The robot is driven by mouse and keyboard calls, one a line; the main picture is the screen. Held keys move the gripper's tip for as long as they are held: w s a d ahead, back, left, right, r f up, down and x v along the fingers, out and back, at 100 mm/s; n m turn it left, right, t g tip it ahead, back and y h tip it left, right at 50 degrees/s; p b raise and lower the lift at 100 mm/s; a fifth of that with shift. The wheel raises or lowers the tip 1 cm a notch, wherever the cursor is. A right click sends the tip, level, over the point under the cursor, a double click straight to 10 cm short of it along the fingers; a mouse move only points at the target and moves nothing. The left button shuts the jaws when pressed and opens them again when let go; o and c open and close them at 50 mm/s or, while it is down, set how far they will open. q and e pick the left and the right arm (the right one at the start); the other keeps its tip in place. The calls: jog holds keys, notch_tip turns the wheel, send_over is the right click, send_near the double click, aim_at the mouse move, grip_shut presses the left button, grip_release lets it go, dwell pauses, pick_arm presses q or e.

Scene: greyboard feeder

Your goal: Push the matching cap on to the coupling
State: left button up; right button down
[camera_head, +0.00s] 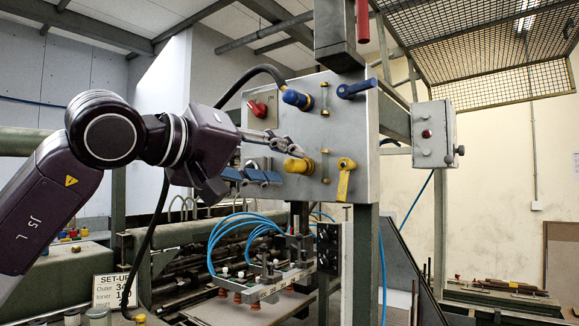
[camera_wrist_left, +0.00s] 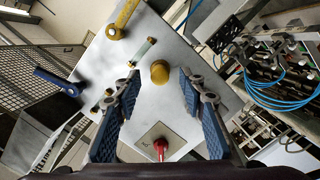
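A metal panel (camera_head: 335,125) carries a yellow cap-like fitting (camera_head: 298,165) low on its face and a blue one (camera_head: 296,98) above, by a black hose. I cannot tell whether the yellow piece is a bare coupling or one with its cap on. My left gripper (camera_head: 292,148) is close to the panel beside the yellow fitting. In the left wrist view, my left gripper (camera_wrist_left: 160,82) is open and empty, its fingers spread to either side of the round yellow fitting (camera_wrist_left: 159,72), with gaps on both sides. My right gripper is not in view.
The panel also has a red knob (camera_head: 258,108), a blue lever (camera_head: 357,88), a yellow lever (camera_head: 345,179) and small sight tubes. Blue air hoses (camera_head: 235,228) and suction cups hang below. A set-up sign (camera_head: 116,290) and small containers (camera_head: 97,317) stand at lower left.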

pick_arm(q)
jog(key=f+v, duration=0.1)
jog(key=v, duration=0.8)
jog(key=shift+r, duration=0.45)
